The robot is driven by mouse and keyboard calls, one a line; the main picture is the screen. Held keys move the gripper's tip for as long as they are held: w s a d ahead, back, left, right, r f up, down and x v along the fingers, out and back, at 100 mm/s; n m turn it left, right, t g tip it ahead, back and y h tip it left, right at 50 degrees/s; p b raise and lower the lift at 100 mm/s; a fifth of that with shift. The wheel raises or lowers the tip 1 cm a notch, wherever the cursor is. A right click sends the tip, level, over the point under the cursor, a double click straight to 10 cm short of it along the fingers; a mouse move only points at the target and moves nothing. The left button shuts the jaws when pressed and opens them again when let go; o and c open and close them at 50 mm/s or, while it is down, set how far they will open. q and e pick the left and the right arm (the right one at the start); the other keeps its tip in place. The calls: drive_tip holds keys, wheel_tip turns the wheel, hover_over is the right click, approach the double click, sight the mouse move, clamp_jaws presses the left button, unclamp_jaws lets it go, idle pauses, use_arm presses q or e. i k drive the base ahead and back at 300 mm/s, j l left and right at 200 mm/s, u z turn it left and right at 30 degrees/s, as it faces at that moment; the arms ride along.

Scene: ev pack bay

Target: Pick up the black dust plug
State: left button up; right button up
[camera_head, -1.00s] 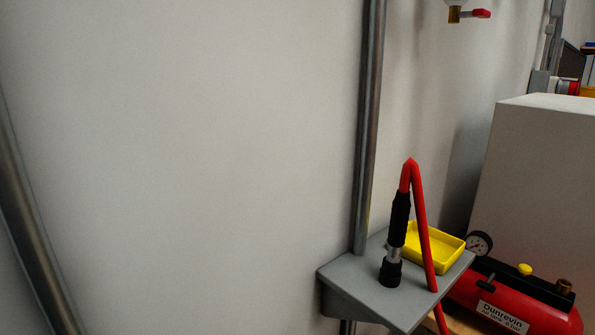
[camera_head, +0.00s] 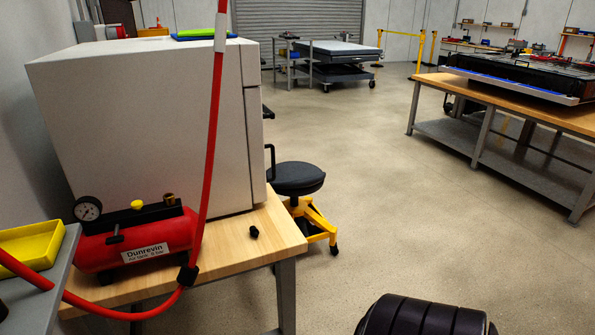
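A small black piece (camera_head: 254,232), which looks like the dust plug, lies on the wooden bench top (camera_head: 278,232) near its right edge. It is to the right of the red air tank (camera_head: 140,243) and apart from it. It is small in the picture, so its fine shape is hard to tell. Neither of my grippers is in view.
A red hose (camera_head: 212,130) with a black fitting (camera_head: 188,275) hangs in front of the bench. A large pale cabinet (camera_head: 150,120) stands behind. A yellow tray (camera_head: 32,246) is at left, a black stool (camera_head: 296,178) behind. Open floor lies right.

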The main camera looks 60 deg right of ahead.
sight(255, 232)
drive_tip(key=z, duration=1.55)
